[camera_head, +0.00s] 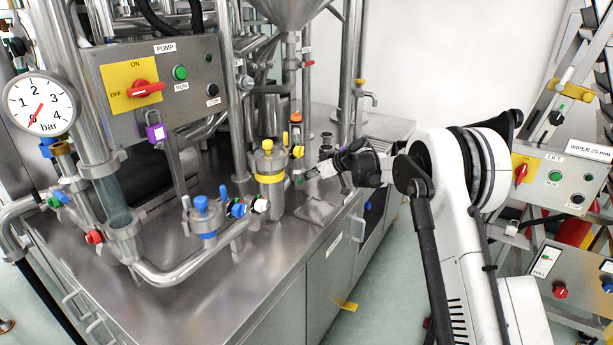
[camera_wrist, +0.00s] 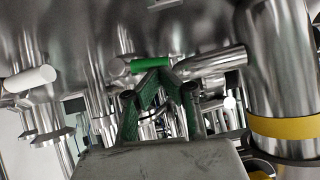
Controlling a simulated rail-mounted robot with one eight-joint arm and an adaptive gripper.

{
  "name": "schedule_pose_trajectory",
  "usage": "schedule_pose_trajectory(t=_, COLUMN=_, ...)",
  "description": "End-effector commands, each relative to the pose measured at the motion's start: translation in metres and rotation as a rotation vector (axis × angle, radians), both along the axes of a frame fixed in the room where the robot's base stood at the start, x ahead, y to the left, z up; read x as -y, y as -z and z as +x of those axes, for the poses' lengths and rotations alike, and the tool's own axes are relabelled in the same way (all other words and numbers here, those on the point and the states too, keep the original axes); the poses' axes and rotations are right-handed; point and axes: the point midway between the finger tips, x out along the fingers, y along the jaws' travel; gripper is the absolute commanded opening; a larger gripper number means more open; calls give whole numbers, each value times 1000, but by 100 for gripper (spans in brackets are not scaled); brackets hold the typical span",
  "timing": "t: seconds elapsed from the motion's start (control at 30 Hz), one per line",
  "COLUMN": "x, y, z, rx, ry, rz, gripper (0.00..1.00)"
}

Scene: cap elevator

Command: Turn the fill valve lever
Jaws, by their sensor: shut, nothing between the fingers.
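My gripper (camera_head: 306,174) is shut and empty at the right side of the yellow-banded metal vessel (camera_head: 270,172). In the wrist view my gripper (camera_wrist: 160,84) has its dark green fingertips close together. A lever with a green grip (camera_wrist: 148,65) lies just beyond and above the fingertips; I cannot tell whether they touch it. No label shows which lever is the fill valve lever. The same vessel fills the right of the wrist view with its yellow band (camera_wrist: 282,127). The spot at my fingertips is too small to make out in the head view.
Another lever with a white grip (camera_wrist: 30,78) sticks out at the left of the wrist view. A blue-topped valve (camera_head: 202,212), the pump panel (camera_head: 155,85) and a pressure gauge (camera_head: 40,104) stand left. A bare worktop (camera_head: 245,262) lies in front. The lift panel (camera_head: 550,180) is right.

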Motion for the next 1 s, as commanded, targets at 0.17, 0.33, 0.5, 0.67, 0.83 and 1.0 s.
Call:
schedule_pose_trajectory(t=0.17, x=-1, y=5, z=-2, rx=-5, ry=0, rz=4, gripper=0)
schedule_pose_trajectory(t=0.33, x=-2, y=6, z=-3, rx=-6, ry=0, rz=4, gripper=0)
schedule_pose_trajectory(t=0.5, x=-2, y=6, z=-3, rx=-6, ry=0, rz=4, gripper=0)
schedule_pose_trajectory(t=0.67, x=-2, y=6, z=-3, rx=-7, ry=1, rz=5, gripper=0)
schedule_pose_trajectory(t=0.83, x=-2, y=5, z=-3, rx=-7, ry=1, rz=5, gripper=0)
schedule_pose_trajectory(t=1.0, x=1, y=-8, z=-4, rx=-7, ry=1, rz=5, gripper=0)
